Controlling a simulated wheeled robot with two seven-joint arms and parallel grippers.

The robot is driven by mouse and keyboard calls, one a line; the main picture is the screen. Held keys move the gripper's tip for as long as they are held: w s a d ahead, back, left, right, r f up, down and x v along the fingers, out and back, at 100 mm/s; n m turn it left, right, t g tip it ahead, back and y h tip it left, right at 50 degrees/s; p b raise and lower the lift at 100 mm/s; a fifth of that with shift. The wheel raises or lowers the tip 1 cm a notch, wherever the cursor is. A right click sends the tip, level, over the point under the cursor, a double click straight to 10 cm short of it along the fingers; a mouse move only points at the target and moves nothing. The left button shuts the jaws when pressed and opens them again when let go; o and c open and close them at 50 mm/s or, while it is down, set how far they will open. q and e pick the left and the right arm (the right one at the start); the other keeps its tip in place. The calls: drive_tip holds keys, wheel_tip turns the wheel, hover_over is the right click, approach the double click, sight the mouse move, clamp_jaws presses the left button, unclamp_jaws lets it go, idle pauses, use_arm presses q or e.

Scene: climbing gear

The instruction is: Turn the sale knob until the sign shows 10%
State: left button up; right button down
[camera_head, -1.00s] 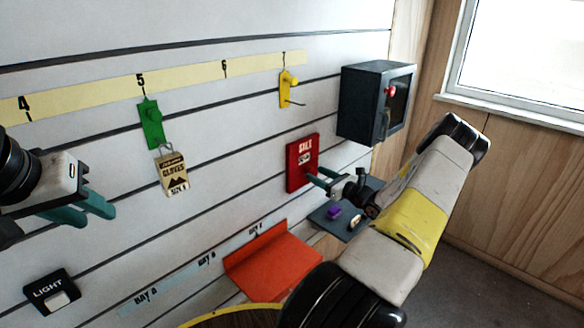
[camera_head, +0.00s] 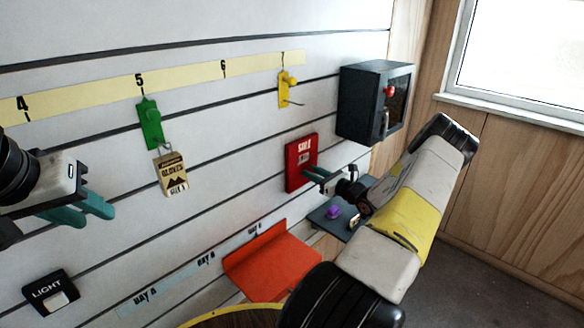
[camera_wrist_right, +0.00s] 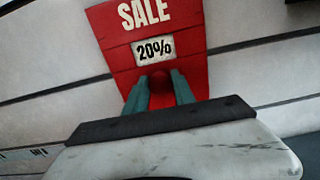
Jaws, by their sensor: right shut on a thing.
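The red sale sign (camera_head: 302,162) is mounted on the slatted wall. It also shows in the right wrist view (camera_wrist_right: 190,30), where its white window (camera_wrist_right: 153,49) reads 20%. The fingers partly hide the knob in the right wrist view. My left gripper (camera_head: 95,211) is at the far left, away from the sign; its teal fingers look slightly apart with nothing between them.
A dark box (camera_head: 365,105) with a red knob is on the wall right of the sign. A grey shelf (camera_head: 328,219) with small items and an orange shelf (camera_head: 270,265) sit below.

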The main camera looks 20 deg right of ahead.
drive_tip(key=shift+m, duration=0.3)
drive_tip(key=shift+w+d+f+m, duration=0.1)
drive_tip(key=shift+m, duration=4.15)
drive_tip(key=shift+d+f+m, duration=0.1)
drive_tip(key=shift+m, duration=4.15)
drive_tip(key=c, duration=1.1)
unclamp_jaws()
